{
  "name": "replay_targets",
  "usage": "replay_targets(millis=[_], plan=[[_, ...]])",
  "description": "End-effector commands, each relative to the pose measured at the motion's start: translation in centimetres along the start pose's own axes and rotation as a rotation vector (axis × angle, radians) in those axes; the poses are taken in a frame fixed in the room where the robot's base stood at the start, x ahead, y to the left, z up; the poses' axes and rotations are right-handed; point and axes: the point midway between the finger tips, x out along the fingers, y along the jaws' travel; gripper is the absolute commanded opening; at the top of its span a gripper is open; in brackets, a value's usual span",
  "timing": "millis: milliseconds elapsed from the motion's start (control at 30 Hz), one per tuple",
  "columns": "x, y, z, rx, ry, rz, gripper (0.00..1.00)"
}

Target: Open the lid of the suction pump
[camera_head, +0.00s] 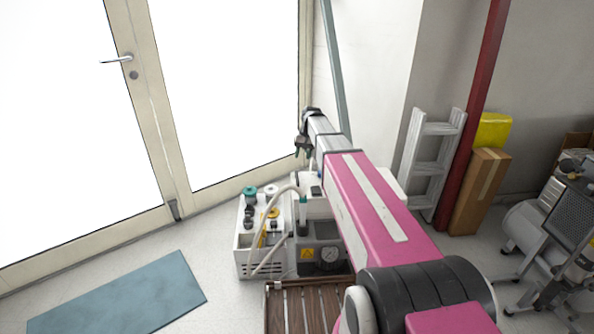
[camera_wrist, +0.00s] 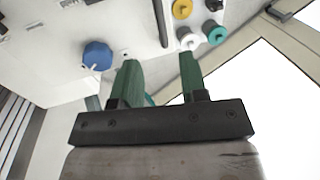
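The suction pump (camera_head: 247,267) looks like a white unit on the floor by the glass door, with colored knobs on top, a pale hose and a grey front with a gauge (camera_head: 329,254). My arm hides its right part, and I cannot clearly make out the lid. My gripper (camera_head: 303,146) is above the unit's far side. In the wrist view, my gripper's green fingers (camera_wrist: 159,66) are apart with nothing between them. Ahead of them is a white surface with a blue knob (camera_wrist: 97,55) to the left and a yellow knob (camera_wrist: 182,8) to the upper right.
A brown slatted surface (camera_head: 290,308) is in front of the unit. A blue-grey mat (camera_head: 125,296) lies to the left. A white stepladder (camera_head: 430,160), a cardboard box (camera_head: 478,195) and a compressor (camera_head: 540,230) stand to the right. Open floor lies between mat and unit.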

Motion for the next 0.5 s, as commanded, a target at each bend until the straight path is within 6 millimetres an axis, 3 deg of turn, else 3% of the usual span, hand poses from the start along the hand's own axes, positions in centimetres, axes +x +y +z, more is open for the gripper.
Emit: replay_targets(millis=[167,500], plan=[[1.3,0.0,0.0,0.0,-0.002,0.0,0.4],[7.0,0.0,0.0,0.0,-0.003,0.0,0.4]])
